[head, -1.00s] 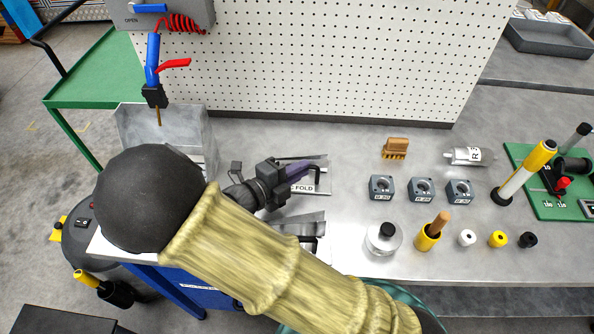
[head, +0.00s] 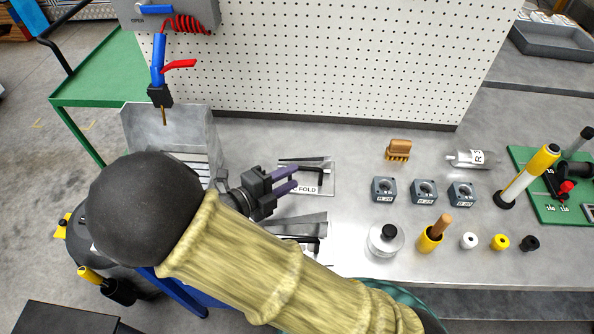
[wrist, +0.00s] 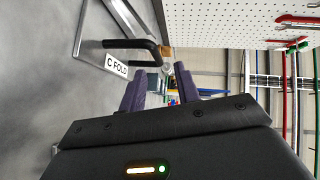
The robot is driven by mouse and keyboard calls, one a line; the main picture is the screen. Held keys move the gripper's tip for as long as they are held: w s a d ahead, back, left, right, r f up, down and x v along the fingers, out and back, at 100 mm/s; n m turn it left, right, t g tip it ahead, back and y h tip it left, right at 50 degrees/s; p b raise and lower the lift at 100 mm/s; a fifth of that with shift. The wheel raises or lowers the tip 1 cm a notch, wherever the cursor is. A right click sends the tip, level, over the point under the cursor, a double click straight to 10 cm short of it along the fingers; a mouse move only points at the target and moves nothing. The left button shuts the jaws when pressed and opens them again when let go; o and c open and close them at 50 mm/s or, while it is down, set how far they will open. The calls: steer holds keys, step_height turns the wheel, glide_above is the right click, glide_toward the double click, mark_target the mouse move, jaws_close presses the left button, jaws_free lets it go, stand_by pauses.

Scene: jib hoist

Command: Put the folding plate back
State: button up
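A plate with a black bar handle (head: 304,160) lies at the flat marked spot whose white label (head: 303,189) reads "C FOLD". In the wrist view the black handle (wrist: 135,45) stands above that label (wrist: 117,66), left of the fingers. My gripper (head: 285,180) has two purple fingers, just left of the handle and low over the bench. In the wrist view the fingers (wrist: 160,90) are spread, with nothing visible between them but background. The handle looks clear of the fingers. My arm hides part of the bench in front.
A second grey plate with a dark handle (head: 300,226) lies nearer, partly hidden by my arm. A metal bin (head: 170,135) stands left, under a blue tool with a red lever. A pegboard (head: 320,60) closes the back. Grey blocks (head: 424,191) and a brush (head: 398,150) stand right.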

steer(key=v, duration=0.7)
steer(key=shift+s+a+r, duration=0.15)
steer(key=shift+a, duration=0.05)
stand_by(0.3)
steer(key=d+r+m+g+y+p, duration=0.2)
steer(key=d+m+g+y+p, duration=0.35)
steer(key=d+m+g, duration=0.95)
steer(key=d+r+m+t+y+p, duration=0.2)
steer(key=d+r+m+t+y, duration=0.1)
steer(key=m, duration=1.2)
steer(key=d+r+m+t+y+p, duration=0.3)
steer(key=d+r+m, duration=0.3)
steer(key=m, duration=1)
steer(key=shift+d+r+m+t, duration=0.25)
steer(key=shift+d+m+t, duration=0.05)
steer(key=shift+d, duration=0.45)
